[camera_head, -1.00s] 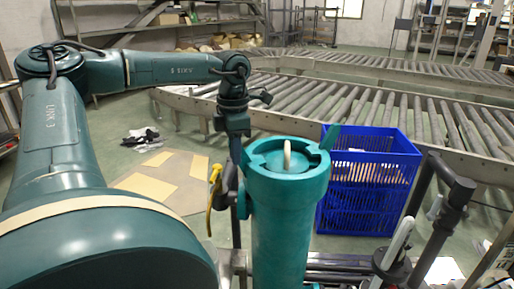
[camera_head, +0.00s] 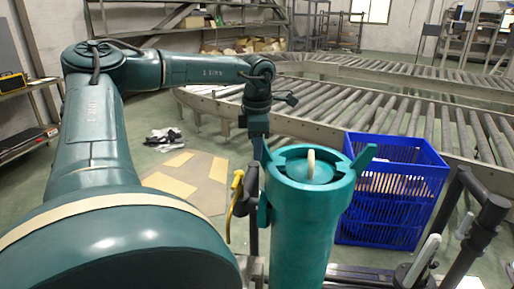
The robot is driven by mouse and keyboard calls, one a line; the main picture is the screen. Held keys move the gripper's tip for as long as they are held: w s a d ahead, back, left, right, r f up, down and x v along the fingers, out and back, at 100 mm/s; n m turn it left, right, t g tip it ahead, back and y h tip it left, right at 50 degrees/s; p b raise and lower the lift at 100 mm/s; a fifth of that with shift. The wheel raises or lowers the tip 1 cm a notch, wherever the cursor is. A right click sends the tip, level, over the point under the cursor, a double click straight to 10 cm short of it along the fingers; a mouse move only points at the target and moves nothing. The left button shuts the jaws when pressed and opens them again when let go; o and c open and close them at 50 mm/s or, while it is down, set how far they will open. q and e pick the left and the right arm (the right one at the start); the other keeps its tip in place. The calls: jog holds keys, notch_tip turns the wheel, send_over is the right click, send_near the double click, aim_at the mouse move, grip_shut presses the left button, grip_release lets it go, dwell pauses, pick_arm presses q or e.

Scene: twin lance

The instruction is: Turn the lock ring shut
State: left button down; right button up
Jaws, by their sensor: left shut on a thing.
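The teal lock ring (camera_head: 343,180) sits around the top of an upright teal cylinder (camera_head: 300,240) in the centre. A round cap with an upright cream tab (camera_head: 311,163) sits inside it. The ring has a lug on the left and another lug (camera_head: 362,158) sticking out on the right. My left gripper (camera_head: 262,150) points down at the ring's left side, shut on the left lug; its fingertips are small and partly hidden. My right gripper is not in view.
A blue slatted crate (camera_head: 390,215) stands right of the cylinder. A roller conveyor (camera_head: 400,115) runs behind. A yellow-and-black hooked cable (camera_head: 236,195) hangs left of the cylinder. Dark tubing (camera_head: 482,208) stands at the right. Flat cardboard (camera_head: 195,180) lies on the floor.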

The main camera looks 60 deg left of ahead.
pick_arm(q)
jog(key=shift+w+a+r, duration=0.1)
jog(key=shift+w+r, duration=0.1)
jog(key=c, duration=1.7)
grip_release()
jog(key=shift+o, duration=1.3)
jog(key=shift+f, duration=0.1)
notch_tip(320, 180, up, 13)
jog(key=s+d+p, duration=0.1)
jog(key=shift+d, duration=0.15)
